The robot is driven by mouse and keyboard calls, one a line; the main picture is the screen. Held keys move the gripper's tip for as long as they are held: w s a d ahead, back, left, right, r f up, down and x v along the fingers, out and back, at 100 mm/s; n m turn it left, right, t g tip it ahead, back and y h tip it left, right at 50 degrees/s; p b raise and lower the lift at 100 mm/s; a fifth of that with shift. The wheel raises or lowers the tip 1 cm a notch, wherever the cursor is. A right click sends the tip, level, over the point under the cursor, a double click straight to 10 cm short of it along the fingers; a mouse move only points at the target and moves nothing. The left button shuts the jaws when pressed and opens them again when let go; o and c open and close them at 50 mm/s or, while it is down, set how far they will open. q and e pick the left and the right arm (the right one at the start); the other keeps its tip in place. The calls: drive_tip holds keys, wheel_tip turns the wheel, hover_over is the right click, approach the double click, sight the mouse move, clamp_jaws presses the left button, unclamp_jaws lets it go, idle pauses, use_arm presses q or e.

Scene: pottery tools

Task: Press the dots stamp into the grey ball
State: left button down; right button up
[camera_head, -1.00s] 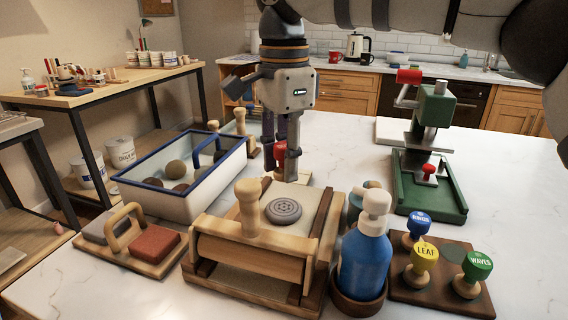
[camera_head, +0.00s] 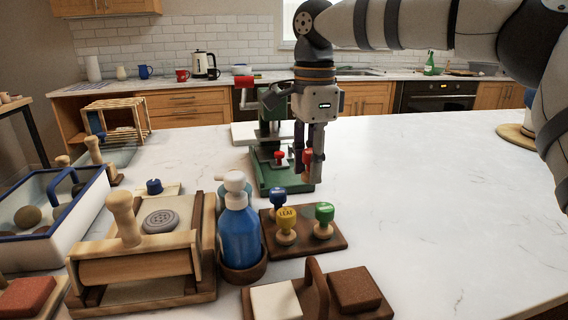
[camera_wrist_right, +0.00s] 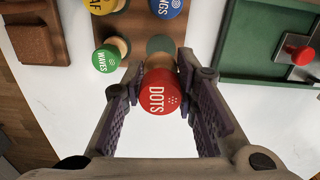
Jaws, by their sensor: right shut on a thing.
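My right gripper (camera_head: 308,170) is shut on the red dots stamp (camera_head: 308,157) and holds it upright between the green press and the stamp rack. In the wrist view the red cap (camera_wrist_right: 159,92) reads DOTS and sits between the two fingers. The grey clay (camera_head: 160,221) is a flattened disc with marks on its top, lying on the wooden slab board (camera_head: 190,262) at the left, well away from the stamp. My left gripper is not in view.
The stamp rack (camera_head: 338,240) holds blue, yellow and green stamps; an empty round spot shows on it in the wrist view. A blue pump bottle (camera_head: 240,235) stands between rack and board. The green press (camera_head: 268,180) is behind.

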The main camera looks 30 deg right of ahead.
sight(312, 212)
drive_tip(key=shift+d+f, duration=0.2)
drive_tip(key=shift+d, duration=0.15)
drive_tip(key=shift+f, duration=0.4)
drive_tip(key=shift+f+b, duration=0.5)
drive_tip(key=shift+f, duration=2.2)
drive_tip(key=shift+f, duration=0.3)
drive_tip(key=o, duration=1.1)
wheel_tip(312, 212, up, 12)
